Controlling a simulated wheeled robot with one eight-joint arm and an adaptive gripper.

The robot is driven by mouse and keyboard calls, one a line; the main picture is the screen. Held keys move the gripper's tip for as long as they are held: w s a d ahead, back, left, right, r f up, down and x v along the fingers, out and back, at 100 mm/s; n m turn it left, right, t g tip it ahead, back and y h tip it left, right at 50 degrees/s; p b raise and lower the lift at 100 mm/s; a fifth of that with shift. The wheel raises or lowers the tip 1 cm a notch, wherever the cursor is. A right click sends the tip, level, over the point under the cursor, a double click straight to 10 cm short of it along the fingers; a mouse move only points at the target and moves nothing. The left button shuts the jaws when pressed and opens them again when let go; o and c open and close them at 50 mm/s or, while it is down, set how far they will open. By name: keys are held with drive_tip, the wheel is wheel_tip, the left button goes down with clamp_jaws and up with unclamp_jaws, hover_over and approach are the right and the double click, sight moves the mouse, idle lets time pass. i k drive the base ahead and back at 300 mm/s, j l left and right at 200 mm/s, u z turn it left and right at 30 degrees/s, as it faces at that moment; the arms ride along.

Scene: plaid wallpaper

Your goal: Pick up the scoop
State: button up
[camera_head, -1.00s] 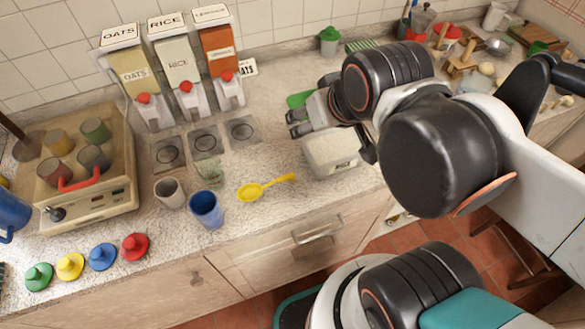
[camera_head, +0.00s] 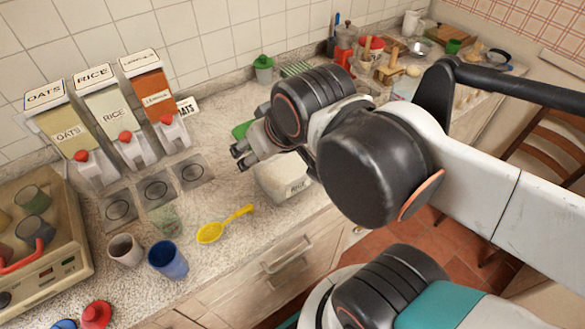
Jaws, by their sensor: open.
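The yellow scoop (camera_head: 211,232) lies flat on the speckled counter, its bowl at the left and its handle pointing up and to the right. My gripper (camera_head: 240,157) is open and empty. It is above and to the right of the scoop in the picture, apart from it, over the counter in front of the dispensers. My arm hides part of the counter to the right of the gripper.
A white container labelled rice (camera_head: 279,178) stands right of the scoop, partly behind my arm. A blue cup (camera_head: 168,260), a grey cup (camera_head: 126,250) and a greenish glass (camera_head: 164,219) stand left of it. Oats (camera_head: 70,130), rice (camera_head: 116,112) and lentils (camera_head: 150,98) dispensers stand behind.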

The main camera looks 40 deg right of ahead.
sight(208, 233)
drive_tip(key=z, duration=1.15)
drive_tip(key=j+u, duration=0.15)
drive_tip(key=u, duration=0.25)
drive_tip(key=k+j+u, duration=0.1)
drive_tip(key=u, duration=0.25)
drive_tip(key=j+u, duration=0.25)
drive_tip(key=u, duration=0.15)
drive_tip(key=k+l+z, duration=0.15)
drive_tip(key=l, duration=0.2)
drive_tip(key=k+l+z, duration=0.2)
drive_tip(key=l, duration=0.2)
drive_tip(key=l+z, duration=0.15)
drive_tip(key=l, duration=0.2)
drive_tip(key=i, duration=0.1)
